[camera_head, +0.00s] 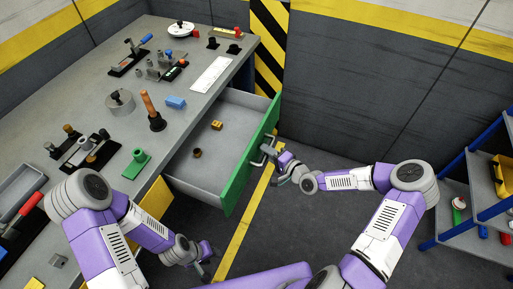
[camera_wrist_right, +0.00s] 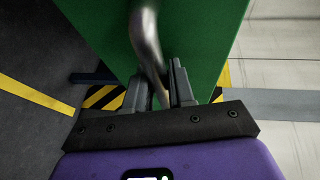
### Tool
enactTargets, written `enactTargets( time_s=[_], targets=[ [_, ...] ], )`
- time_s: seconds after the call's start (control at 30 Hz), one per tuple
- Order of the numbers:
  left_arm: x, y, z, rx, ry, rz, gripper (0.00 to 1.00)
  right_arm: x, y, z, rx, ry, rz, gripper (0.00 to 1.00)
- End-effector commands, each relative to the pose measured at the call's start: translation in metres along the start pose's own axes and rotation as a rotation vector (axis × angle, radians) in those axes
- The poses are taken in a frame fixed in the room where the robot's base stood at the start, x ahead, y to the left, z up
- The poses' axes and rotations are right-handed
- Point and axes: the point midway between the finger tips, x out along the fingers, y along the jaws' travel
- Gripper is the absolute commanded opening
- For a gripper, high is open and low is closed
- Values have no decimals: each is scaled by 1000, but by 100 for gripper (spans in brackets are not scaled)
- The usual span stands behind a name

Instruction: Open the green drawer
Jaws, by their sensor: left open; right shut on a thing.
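The green drawer (camera_head: 240,176) stands pulled out from the grey workbench, with its open inside showing. Two small brown and yellow items lie in it. Its metal handle (camera_head: 264,152) is on the green front. My right gripper (camera_head: 280,160) is at this handle. In the right wrist view, the fingers of my right gripper (camera_wrist_right: 158,92) are shut on the curved handle (camera_wrist_right: 148,45), in front of the green drawer front (camera_wrist_right: 208,40). My left gripper (camera_head: 207,258) is open and empty, low in front of the bench, away from the drawer.
The workbench (camera_head: 190,135) carries several tools and parts, among them a blue block (camera_head: 176,102) and a green-based piece (camera_head: 136,163). A blue-framed shelf (camera_head: 470,200) stands at the right. The floor between drawer and shelf is clear, apart from my right arm above it.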

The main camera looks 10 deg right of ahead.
Motion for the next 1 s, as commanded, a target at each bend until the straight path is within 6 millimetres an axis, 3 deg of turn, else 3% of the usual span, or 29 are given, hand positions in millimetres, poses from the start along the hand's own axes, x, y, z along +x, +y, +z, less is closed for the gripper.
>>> enactTargets(
  time_s=[0.23, 0.67, 0.7, 0.8, 1.0],
  targets=[
    [0, 0, 0, 0, 0, 0, 43, -20, 4, -8, 0, 0, 1, 0],
    [0, 0, 0, 0, 0, 0, 43, -22, 5, -9, 0, -1, 0, 0],
    [0, 0, 0, 0, 0, 0, 43, -22, 5, -9, 0, -1, 0, 28],
    [0, 0, 0, 0, 0, 0, 43, -22, 5, -9, 0, 0, 0, 43],
    [0, 0, 0, 0, 0, 0, 43, -22, 5, -9, 0, 0, 0, 44]
  ],
)
